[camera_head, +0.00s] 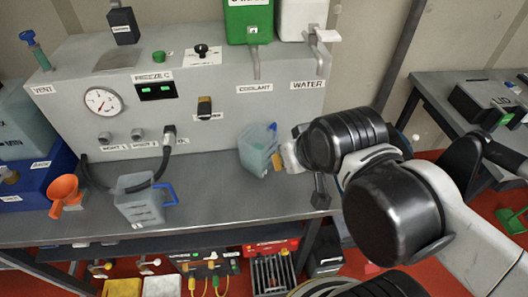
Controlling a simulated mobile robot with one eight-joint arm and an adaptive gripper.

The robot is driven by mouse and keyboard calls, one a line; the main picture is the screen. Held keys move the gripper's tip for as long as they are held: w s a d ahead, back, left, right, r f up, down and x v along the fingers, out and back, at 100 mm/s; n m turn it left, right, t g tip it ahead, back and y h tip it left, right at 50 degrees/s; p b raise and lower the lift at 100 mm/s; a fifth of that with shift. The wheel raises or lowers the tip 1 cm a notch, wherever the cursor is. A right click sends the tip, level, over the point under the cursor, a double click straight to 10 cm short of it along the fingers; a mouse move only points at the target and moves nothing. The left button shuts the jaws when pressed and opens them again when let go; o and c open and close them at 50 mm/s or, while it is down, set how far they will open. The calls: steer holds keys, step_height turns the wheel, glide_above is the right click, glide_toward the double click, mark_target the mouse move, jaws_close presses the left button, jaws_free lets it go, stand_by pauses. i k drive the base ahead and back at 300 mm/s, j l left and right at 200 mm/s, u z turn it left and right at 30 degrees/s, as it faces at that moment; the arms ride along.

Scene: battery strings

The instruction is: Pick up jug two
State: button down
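Two translucent grey-blue jugs with blue handles are in the head view. One jug (140,207) stands at the front left of the grey bench, its handle to the right. The other jug (254,150) is farther right, in front of the grey machine, and looks tilted. My gripper (282,160) is right beside this second jug, at its right side. The fingers are small and partly hidden by my wrist, so I cannot tell whether they grip the jug. I cannot read a number on either jug.
The grey machine (180,60) stands along the back of the bench, with a dark hose (120,185) looping near the left jug. An orange funnel (65,192) and blue bin (35,180) are at left. The bench (215,195) is clear between the jugs.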

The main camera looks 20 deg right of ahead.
mark_target(256, 144)
steer(key=k+l+z, duration=0.2)
steer(key=z, duration=0.25)
steer(key=k+l+z, duration=0.15)
steer(key=z, duration=0.25)
steer(key=l, duration=0.1)
